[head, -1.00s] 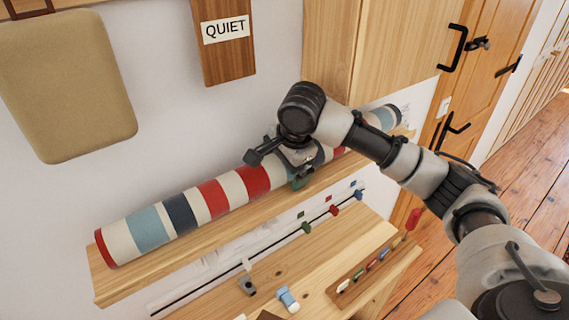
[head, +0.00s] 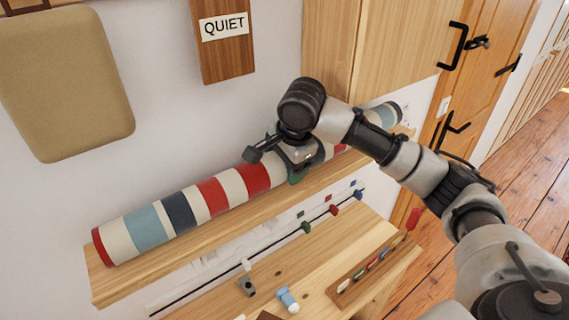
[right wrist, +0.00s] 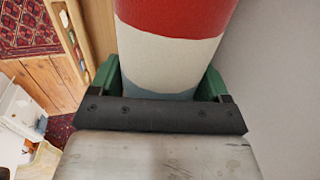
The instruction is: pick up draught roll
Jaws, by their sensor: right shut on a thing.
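The draught roll (head: 215,198) is a long striped cylinder in red, cream, light blue and navy. It lies along a wooden shelf (head: 130,285) against the wall. My right gripper (head: 298,172) is around the roll near its middle, coming from above, and is shut on it. In the right wrist view the roll (right wrist: 170,50) runs between the two green fingers of my right gripper (right wrist: 160,82). The head view does not clearly show a gap between roll and shelf. My left gripper is not in view.
Below the shelf is a wooden desk (head: 330,255) with a tray of coloured pieces (head: 372,265). A rail with coloured sliders (head: 306,228) runs under the shelf. A wooden cabinet (head: 385,50) stands behind my right arm. A QUIET sign (head: 226,40) and a tan cushion (head: 65,85) hang on the wall.

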